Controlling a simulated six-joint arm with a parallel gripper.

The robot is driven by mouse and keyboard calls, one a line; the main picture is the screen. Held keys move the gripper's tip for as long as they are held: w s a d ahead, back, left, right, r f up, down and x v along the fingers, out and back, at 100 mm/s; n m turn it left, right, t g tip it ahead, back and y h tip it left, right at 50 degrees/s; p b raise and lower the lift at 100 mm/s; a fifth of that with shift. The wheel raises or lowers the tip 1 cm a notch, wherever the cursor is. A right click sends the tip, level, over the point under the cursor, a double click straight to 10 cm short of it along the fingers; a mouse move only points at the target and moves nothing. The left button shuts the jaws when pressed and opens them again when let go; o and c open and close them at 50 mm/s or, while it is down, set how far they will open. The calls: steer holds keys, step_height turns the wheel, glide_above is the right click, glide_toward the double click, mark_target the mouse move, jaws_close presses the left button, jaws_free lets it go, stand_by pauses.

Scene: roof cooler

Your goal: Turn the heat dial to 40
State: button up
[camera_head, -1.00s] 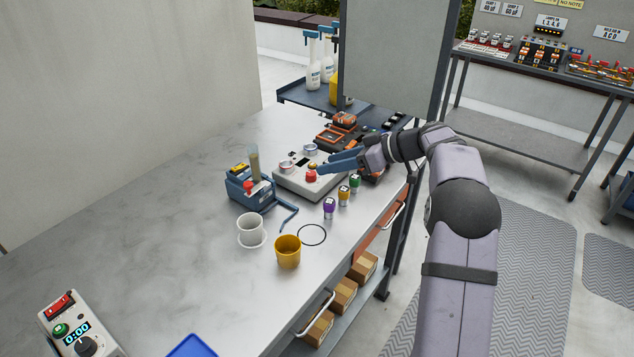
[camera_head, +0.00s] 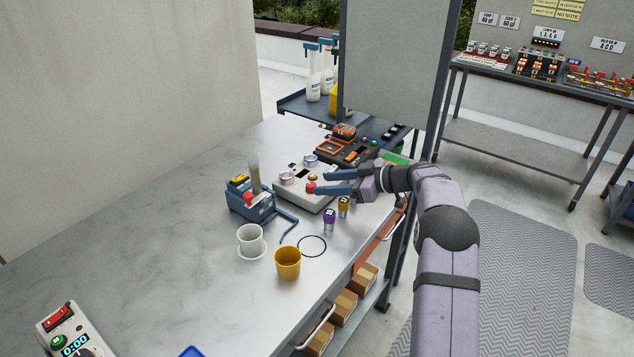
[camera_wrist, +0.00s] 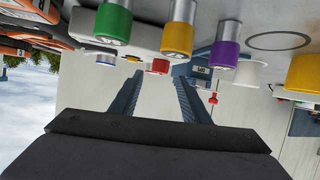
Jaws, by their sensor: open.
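A light grey box (camera_head: 299,199) on the bench carries two pale round dials, one at its left (camera_head: 287,177) and one at its back (camera_head: 311,161). I cannot read their markings or tell which is the heat dial. A red knob (camera_head: 310,189) and a small yellow button (camera_head: 312,177) are also on it. My gripper (camera_head: 325,182) is open and empty, its blue fingers over the box's right part near the red knob. In the wrist view, my gripper (camera_wrist: 155,92) shows spread fingers with nothing between them; the red knob (camera_wrist: 158,66) lies beyond.
Purple (camera_head: 330,218) and yellow (camera_head: 344,207) capped vials stand at the box's front; a green one (camera_wrist: 114,22) shows in the wrist view. A blue rack (camera_head: 248,205) stands left, an orange-black device (camera_head: 345,152) behind. A white cup (camera_head: 250,239) and yellow cup (camera_head: 288,263) stand in front.

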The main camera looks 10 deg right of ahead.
mark_target(312, 184)
steer(key=shift+p+x, duration=0.6)
steer(key=shift+x, duration=1.55)
steer(key=c, duration=1)
